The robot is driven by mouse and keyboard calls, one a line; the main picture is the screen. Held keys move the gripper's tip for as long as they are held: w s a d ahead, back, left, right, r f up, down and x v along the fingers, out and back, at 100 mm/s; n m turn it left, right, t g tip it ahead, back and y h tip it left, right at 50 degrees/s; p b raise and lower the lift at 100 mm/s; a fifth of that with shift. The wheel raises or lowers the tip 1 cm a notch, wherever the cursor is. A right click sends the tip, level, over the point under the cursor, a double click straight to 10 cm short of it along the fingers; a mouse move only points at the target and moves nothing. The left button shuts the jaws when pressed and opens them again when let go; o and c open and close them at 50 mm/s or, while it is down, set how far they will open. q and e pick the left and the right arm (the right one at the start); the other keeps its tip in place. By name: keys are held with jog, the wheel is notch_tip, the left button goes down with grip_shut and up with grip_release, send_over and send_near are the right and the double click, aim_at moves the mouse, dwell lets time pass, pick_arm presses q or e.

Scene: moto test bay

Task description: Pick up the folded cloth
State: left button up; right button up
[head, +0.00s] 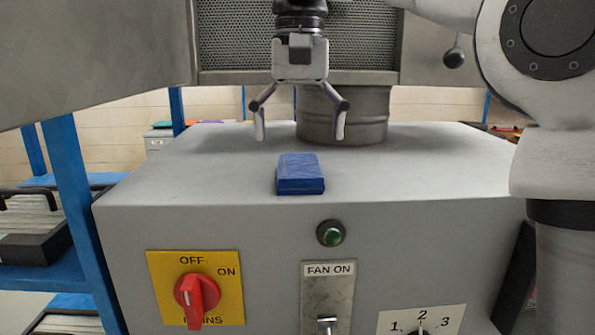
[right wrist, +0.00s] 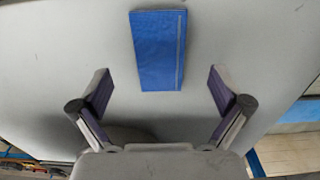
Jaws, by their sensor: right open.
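The folded cloth (head: 300,174) is a small blue rectangle lying flat on the grey cabinet top, near its front edge. It also shows at the top of the right wrist view (right wrist: 158,50), ahead of the fingertips. My right gripper (head: 299,133) is open and empty, above the cabinet top and farther back than the cloth. In the right wrist view its two fingers (right wrist: 160,85) are spread wider than the cloth, with nothing between them. The left gripper is not in view.
The grey cabinet (head: 420,180) has a red mains switch (head: 197,297), a green button (head: 331,233) and a fan toggle on its front. A round metal duct (head: 350,115) stands behind the gripper. A blue rack (head: 75,210) is at the left. The top around the cloth is clear.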

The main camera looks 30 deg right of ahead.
aim_at(298, 164)
jog(key=f, duration=0.4)
jog(key=shift+w+d+f, duration=0.15)
jog(key=shift+w+f, duration=0.15)
jog(key=shift+w+d+f, duration=0.1)
jog(key=shift+w+f, duration=0.1)
jog(key=shift+f, duration=0.05)
jog(key=shift+s+r, duration=0.15)
jog(key=shift+c, duration=0.7)
jog(key=shift+s+a, duration=0.15)
jog(key=shift+a, duration=0.05)
jog(key=c, duration=1)
